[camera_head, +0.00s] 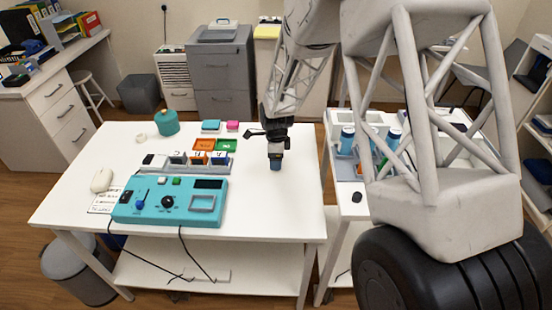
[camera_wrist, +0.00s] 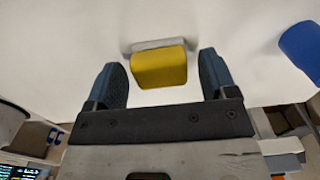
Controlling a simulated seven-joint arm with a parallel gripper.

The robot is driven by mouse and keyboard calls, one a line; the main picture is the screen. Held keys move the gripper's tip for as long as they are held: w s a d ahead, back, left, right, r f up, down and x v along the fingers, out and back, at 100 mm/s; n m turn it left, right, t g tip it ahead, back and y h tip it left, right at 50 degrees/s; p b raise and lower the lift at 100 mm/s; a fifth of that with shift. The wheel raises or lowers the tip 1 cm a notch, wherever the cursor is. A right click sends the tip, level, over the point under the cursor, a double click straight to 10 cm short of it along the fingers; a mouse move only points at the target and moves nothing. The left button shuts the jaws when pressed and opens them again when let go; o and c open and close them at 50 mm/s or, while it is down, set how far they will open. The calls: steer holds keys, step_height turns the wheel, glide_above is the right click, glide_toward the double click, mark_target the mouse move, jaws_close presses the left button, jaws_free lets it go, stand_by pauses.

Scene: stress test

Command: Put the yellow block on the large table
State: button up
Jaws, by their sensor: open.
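The yellow block (camera_wrist: 159,71) shows in the wrist view between my gripper's two dark fingers. A gap shows on each side of it, and a light grey piece (camera_wrist: 138,46) lies along its far side. My gripper (camera_head: 276,165) is open. In the head view it points down over the right part of the large white table (camera_head: 290,215). I cannot make out the yellow block in the head view.
A turquoise control box (camera_head: 150,215) stands at the table's front left. A grey rack (camera_head: 160,162), coloured squares (camera_head: 203,144) and a teal pot (camera_head: 167,124) lie behind it. Blue-topped bottles (camera_head: 347,140) stand on the right side table. A blue object (camera_wrist: 302,48) shows in the wrist view.

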step_height(320, 180, up, 12)
steer(key=shift+f, duration=0.15)
stand_by(0.5)
stand_by(0.6)
steer(key=s+d+r+n+t, duration=0.1)
steer(key=s+d+r+n, duration=0.3)
steer(key=s+d+r, duration=0.4)
steer(key=s+d+r+n, duration=0.55)
steer(key=s+r, duration=0.25)
steer(key=s, duration=0.3)
steer(key=s+d+r+n, duration=0.1)
steer(key=s+d+n, duration=0.2)
steer(key=s, duration=0.7)
steer(key=s+d+r+n+t, duration=0.1)
steer(key=s+d+n, duration=0.3)
steer(key=s, duration=0.7)
steer(key=shift+s+d+r+n+t, duration=0.2)
steer(key=shift+s+n+t, duration=0.1)
steer(key=shift+n, duration=0.35)
